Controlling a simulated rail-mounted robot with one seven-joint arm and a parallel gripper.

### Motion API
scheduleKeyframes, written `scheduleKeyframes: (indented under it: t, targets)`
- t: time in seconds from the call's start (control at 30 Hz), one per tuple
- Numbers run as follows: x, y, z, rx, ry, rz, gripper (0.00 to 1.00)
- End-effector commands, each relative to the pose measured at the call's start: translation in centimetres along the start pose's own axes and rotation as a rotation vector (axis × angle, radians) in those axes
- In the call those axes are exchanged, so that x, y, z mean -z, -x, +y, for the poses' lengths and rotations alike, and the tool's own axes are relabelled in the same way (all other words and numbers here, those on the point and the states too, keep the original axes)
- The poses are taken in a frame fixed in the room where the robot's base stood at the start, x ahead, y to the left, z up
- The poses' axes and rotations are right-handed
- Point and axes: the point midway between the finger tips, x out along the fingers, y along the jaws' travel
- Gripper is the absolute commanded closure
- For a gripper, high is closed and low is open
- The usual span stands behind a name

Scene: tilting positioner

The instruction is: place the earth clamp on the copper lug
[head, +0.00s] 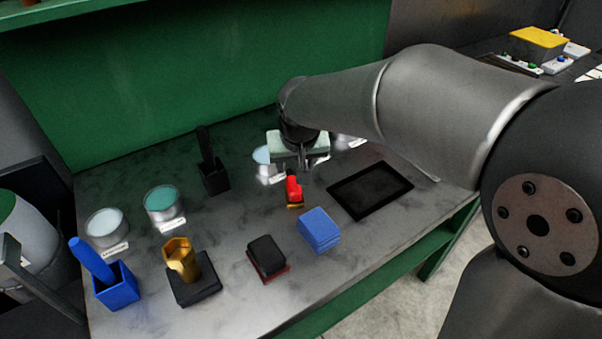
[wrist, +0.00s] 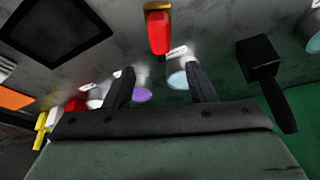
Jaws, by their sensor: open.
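A red piece that looks like the earth clamp (head: 292,186) sits on or against a small gold-coloured piece, likely the copper lug (head: 295,205), near the middle of the bench. In the wrist view the red clamp (wrist: 158,34) covers most of the gold lug (wrist: 151,8), so how it is seated is unclear. My gripper (head: 304,164) is just behind the clamp, apart from it. In the wrist view my gripper (wrist: 159,72) is open, with nothing between its fingers.
A black flat tray (head: 370,190) lies to the right. Blue blocks (head: 319,230), a black block (head: 266,255), a gold cup on a black base (head: 195,291) and a blue holder (head: 116,286) stand in front. A black holder (head: 214,178) and labelled round pots (head: 163,203) stand left.

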Motion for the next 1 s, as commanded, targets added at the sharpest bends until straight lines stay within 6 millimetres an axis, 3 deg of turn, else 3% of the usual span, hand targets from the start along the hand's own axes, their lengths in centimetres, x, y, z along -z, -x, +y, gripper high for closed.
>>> scheduleKeyframes:
  t: [0.17,0.27,0.37,0.5,0.6,0.67,0.7,0.77,1.0]
  targets:
    - [0.0,0.4,0.0,0.0,0.0,-0.001,0.49]
    - [-1.1,0.7,1.4,-0.013,-0.012,-0.018,0.49]
    - [-5.1,1.6,5.1,-0.048,-0.046,-0.077,0.49]
    - [-14.1,3.3,10.5,-0.077,-0.121,-0.204,0.49]
    - [-20.1,4.1,12.3,-0.068,-0.171,-0.282,0.49]
    - [-22.8,4.4,12.7,-0.056,-0.193,-0.318,0.49]
    - [-24.1,4.5,12.9,-0.049,-0.204,-0.335,0.38]
    - [-25.4,4.6,12.9,-0.041,-0.213,-0.351,0.27]
    - [-25.9,4.6,12.9,-0.036,-0.215,-0.36,0.27]
